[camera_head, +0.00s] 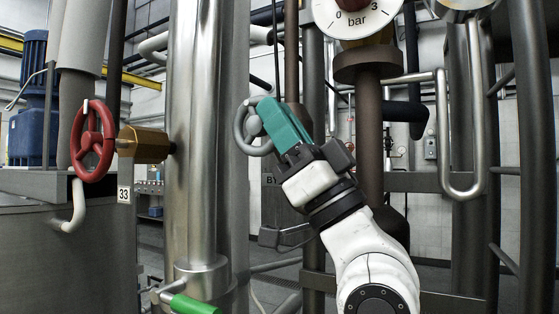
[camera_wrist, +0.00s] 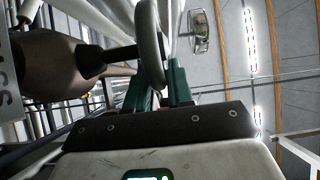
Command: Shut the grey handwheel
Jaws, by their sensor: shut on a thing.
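The grey handwheel (camera_head: 239,128) stands near the middle of the head view, its left rim and part of its hub in sight. My gripper (camera_head: 266,106) with green fingers reaches it from the lower right and covers the wheel's right side. In the wrist view the wheel's rim (camera_wrist: 150,42) runs down between the two green fingers of my gripper (camera_wrist: 159,80). The fingers are shut on the rim. A dark stem (camera_wrist: 115,55) joins the wheel to a brown body (camera_wrist: 50,68) on the left.
A red handwheel (camera_head: 93,141) on a brass valve (camera_head: 146,144) is at the left, by a tag reading 33 (camera_head: 124,195). A wide steel pipe (camera_head: 195,130) stands between the wheels. A green lever (camera_head: 193,305) is low in front. A gauge (camera_head: 354,14) and brown pipe (camera_head: 369,120) stand right.

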